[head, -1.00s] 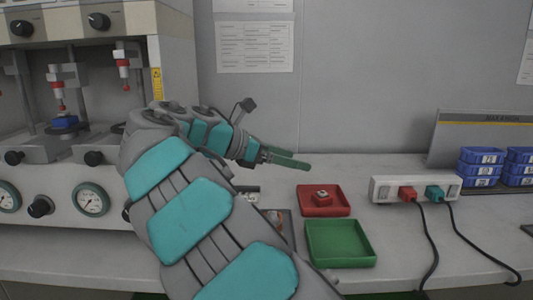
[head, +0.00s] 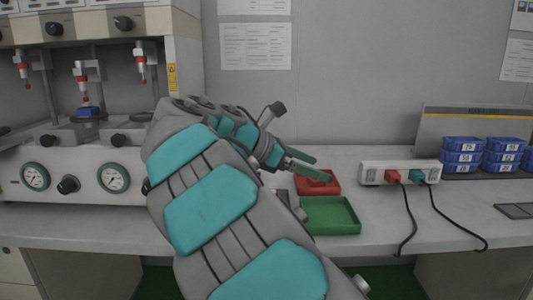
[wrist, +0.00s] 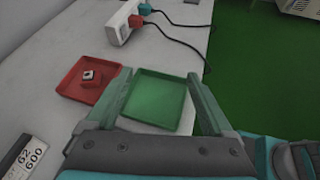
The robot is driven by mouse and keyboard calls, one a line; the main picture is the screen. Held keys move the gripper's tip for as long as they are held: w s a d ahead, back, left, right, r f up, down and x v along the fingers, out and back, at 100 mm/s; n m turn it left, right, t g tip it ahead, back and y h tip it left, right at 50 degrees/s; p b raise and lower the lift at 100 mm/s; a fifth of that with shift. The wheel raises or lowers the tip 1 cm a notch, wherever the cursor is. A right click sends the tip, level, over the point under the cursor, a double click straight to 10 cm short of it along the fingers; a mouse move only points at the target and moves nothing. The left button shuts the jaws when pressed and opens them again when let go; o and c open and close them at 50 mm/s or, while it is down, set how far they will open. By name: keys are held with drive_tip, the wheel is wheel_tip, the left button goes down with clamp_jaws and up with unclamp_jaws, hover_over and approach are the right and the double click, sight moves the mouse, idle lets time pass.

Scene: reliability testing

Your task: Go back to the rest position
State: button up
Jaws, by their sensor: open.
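My gripper (head: 302,164) is held above the workbench with its two green fingers apart and nothing between them. In the wrist view my gripper (wrist: 160,95) is open, with the fingers framing the empty green tray (wrist: 152,101) below. The green tray (head: 330,215) also shows in the head view, below and to the right of my gripper. The red tray (wrist: 84,86) lies beside the green one and has a small part (wrist: 92,75) in it. In the head view my arm and gripper partly cover the red tray (head: 328,184).
A testing machine (head: 90,165) with gauges and a blue piece (head: 88,112) stands at the left. A power strip (head: 400,172) with red and teal plugs lies right of the trays, its black cables trailing forward. Blue bins (head: 461,157) stand at the back right.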

drive_tip(key=s+d+f+m+g+y+b, duration=0.35)
drive_tip(key=s+d+f+m, duration=0.55)
drive_tip(key=s+d+f, duration=0.5)
drive_tip(key=s+a+f+m+y, duration=0.2)
drive_tip(key=s+f+m, duration=0.1)
drive_tip(key=s+f, duration=0.3)
drive_tip(key=s+a+f+m+g+y+b, duration=0.1)
drive_tip(key=s+a+f+m+y, duration=0.2)
drive_tip(key=s+f, duration=0.3)
drive_tip(key=s+a+f+m+g+y, duration=0.1)
drive_tip(key=s+a+f+m+y, duration=0.2)
drive_tip(key=s, duration=0.7)
wheel_tip(320, 180, down, 3)
drive_tip(key=shift+s+a+r+m+b, duration=0.1)
drive_tip(key=shift+s+a+m+b, duration=0.25)
drive_tip(key=shift+m, duration=0.55)
drive_tip(key=shift+d, duration=0.1)
